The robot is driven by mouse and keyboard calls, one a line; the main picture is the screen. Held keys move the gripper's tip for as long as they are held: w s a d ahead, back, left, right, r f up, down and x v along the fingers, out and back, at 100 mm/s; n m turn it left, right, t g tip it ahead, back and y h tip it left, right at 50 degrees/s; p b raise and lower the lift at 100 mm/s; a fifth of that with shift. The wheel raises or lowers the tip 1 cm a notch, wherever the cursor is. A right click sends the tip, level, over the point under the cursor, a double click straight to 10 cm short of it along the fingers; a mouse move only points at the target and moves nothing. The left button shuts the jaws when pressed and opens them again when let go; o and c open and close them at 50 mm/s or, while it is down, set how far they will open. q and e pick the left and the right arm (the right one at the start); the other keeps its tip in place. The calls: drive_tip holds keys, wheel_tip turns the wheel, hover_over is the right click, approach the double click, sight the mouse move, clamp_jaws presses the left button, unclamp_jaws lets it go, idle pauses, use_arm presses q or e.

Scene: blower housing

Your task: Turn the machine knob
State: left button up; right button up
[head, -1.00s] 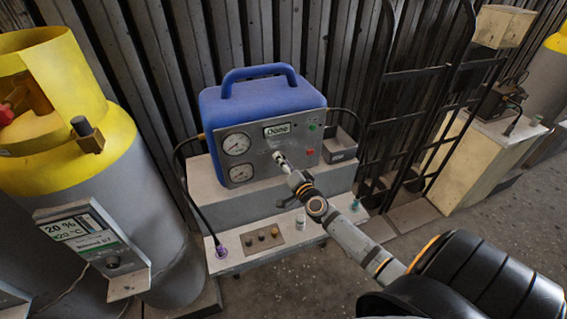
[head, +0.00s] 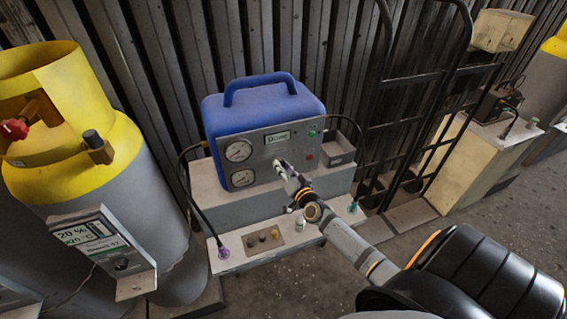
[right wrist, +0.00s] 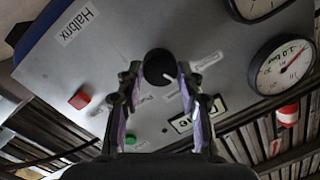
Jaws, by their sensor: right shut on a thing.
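The machine (head: 263,125) is a blue case with a carry handle and a grey front panel, standing on a grey step. In the right wrist view its round black knob (right wrist: 158,66) sticks out of the panel (right wrist: 110,60), with a short white mark at its edge and small labels around it. My right gripper (right wrist: 156,75) has its two purple-padded fingers on either side of the knob, shut on it. In the head view the right gripper (head: 283,167) reaches the panel from the lower right and hides the knob. My left gripper is not in view.
Two gauges (head: 238,151) (head: 243,178) sit on the panel's left, a red button (head: 309,157) on its right. A plate with small knobs (head: 263,239) lies on the lower ledge. A yellow-topped cylinder (head: 95,190) stands left, a black hand truck (head: 405,120) right.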

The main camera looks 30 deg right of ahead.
drive_tip(key=shift+r+n+g+h+p, duration=0.1)
drive_tip(key=shift+n+g+h+p, duration=0.1)
drive_tip(key=shift+n+p, duration=1.7)
drive_tip(key=shift+r+n+g+h+p, duration=0.1)
drive_tip(key=shift+n+g+h+p, duration=0.1)
drive_tip(key=shift+n+p, duration=1.65)
drive_tip(key=o, duration=1.2)
drive_tip(key=shift+f, duration=0.1)
drive_tip(key=shift+a, duration=0.1)
